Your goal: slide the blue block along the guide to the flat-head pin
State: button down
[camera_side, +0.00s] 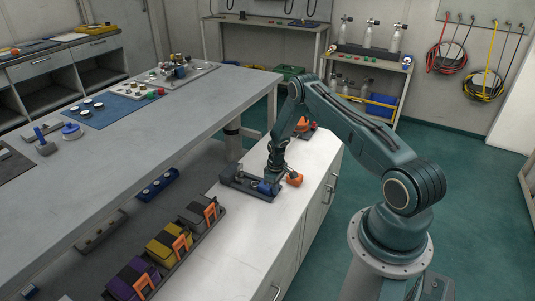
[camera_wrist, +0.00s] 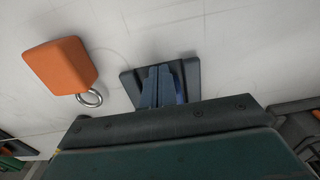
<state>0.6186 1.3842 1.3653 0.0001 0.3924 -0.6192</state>
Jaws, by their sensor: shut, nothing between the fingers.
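The dark guide (camera_side: 240,182) lies on the white cabinet top in the side view. The blue block (camera_side: 266,187) is at the right end of the guide, just below my gripper (camera_side: 273,178). My gripper is shut and points down, with nothing between its fingers. In the wrist view my shut fingers (camera_wrist: 158,87) cover the middle of the guide (camera_wrist: 129,83). A thin blue strip (camera_wrist: 179,88) shows just right of the fingers. A small pale upright part (camera_side: 240,171) stands on the left part of the guide; I cannot tell its head shape.
An orange piece (camera_side: 295,179) lies right of the guide; the wrist view shows it with a metal ring (camera_wrist: 90,98). Another orange piece (camera_side: 305,125) sits behind my arm. A rack of coloured pouches (camera_side: 165,249) lines the near left. The white cabinet top (camera_side: 240,220) is clear in front.

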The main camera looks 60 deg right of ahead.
aim_at(258, 181)
jog(key=shift+w, duration=3.95)
jog(key=shift+s, duration=0.1)
jog(key=shift+s, duration=2.1)
notch_tip(258, 181, up, 9)
jog(key=shift+f, duration=0.1)
jog(key=shift+r, duration=0.6)
